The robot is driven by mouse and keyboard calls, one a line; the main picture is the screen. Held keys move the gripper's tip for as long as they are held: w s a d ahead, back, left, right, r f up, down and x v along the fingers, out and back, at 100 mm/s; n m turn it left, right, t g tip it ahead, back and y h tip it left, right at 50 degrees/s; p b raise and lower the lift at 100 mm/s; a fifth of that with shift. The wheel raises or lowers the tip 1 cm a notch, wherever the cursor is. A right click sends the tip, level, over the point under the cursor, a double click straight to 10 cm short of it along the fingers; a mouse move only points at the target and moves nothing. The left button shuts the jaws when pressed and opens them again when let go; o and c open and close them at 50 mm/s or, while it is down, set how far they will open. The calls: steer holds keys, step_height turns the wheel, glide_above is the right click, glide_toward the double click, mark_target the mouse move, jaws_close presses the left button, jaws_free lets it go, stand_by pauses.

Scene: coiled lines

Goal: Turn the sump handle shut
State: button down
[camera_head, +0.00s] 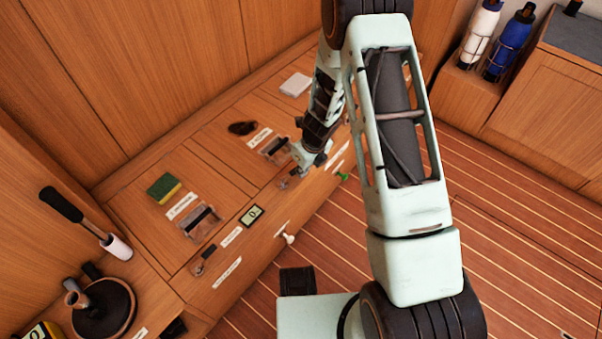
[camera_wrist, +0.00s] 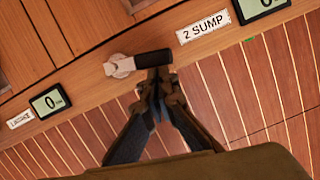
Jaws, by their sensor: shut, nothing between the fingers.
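The sump handle (camera_wrist: 152,58) is a short dark grip on a pale round pivot, just left of the label "2 SUMP" (camera_wrist: 203,27) in the wrist view. Its grip points right from the pivot, roughly along the counter edge. My gripper (camera_wrist: 158,74) is shut and empty, with its fingertips right at the grip's lower side; I cannot tell whether they touch it. In the head view my gripper (camera_head: 291,178) is down at the counter's front edge and partly hides the handle.
A display reading 0 (camera_wrist: 50,101) sits left of the handle, another (camera_wrist: 258,8) right of the label. A similar handle (camera_head: 203,260) is further left along the counter (camera_head: 150,235). A white knob (camera_head: 289,239) and a green knob (camera_head: 342,176) stick out from the front.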

steer(key=shift+w+a+n, duration=0.15)
steer(key=shift+w+n, duration=0.25)
steer(key=shift+w+p, duration=0.3)
steer(key=shift+p, duration=0.15)
steer(key=shift+s+a, duration=0.1)
steer(key=shift+s+a+b, duration=0.1)
steer(key=shift+s+b, duration=0.35)
steer(key=shift+s, duration=0.25)
